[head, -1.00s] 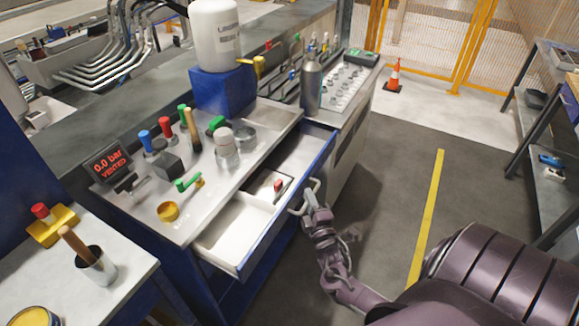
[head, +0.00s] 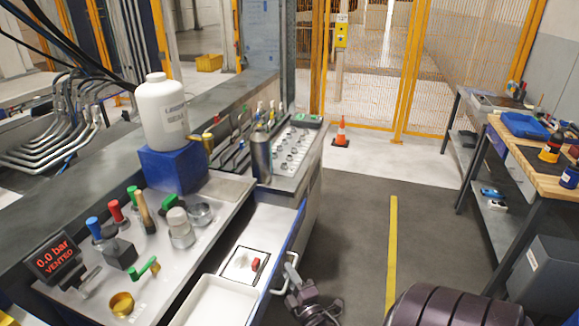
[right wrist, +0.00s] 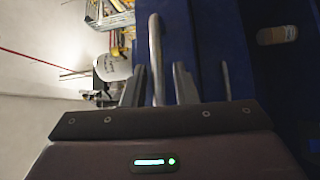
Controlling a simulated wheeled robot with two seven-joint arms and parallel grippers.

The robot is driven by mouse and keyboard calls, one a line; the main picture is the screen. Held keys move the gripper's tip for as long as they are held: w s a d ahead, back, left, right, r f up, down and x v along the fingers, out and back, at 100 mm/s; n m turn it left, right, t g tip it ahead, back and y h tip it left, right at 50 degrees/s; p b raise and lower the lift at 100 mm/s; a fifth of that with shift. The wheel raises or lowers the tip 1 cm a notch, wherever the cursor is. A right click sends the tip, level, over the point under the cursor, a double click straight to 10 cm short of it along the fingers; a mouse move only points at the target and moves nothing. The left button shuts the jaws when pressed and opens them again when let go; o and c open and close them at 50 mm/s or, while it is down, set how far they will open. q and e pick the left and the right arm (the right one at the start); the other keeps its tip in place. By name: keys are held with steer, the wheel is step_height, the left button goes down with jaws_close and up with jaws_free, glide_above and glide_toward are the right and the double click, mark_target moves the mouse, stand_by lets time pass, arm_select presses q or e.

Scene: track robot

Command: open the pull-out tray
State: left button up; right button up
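The pull-out tray (head: 214,301) stands out from the blue bench front, its white inside showing. A small red-topped item (head: 256,265) lies in one of its compartments. The pale bar handle (head: 293,272) is on the tray's front; it also shows in the right wrist view (right wrist: 155,50). My right gripper (head: 296,291) is close at the handle. In the right wrist view my right gripper's fingers (right wrist: 159,80) stand apart on either side of the bar, with narrow gaps showing. Contact is not clear. My left gripper is not in view.
The worktop above the tray holds a pressure display (head: 53,257), coloured-handled fittings and a white bottle (head: 163,112) on a blue block. Clear floor with a yellow line (head: 392,250) lies to the right. A side table (head: 515,140) and an orange cone (head: 341,132) stand farther off.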

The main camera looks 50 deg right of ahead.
steer(key=shift+o, duration=0.3)
steer(key=b+v, duration=0.1)
steer(key=v, duration=0.6)
steer(key=shift+s, duration=0.35)
steer(key=shift+a+f, duration=0.1)
steer(key=shift+a, duration=0.05)
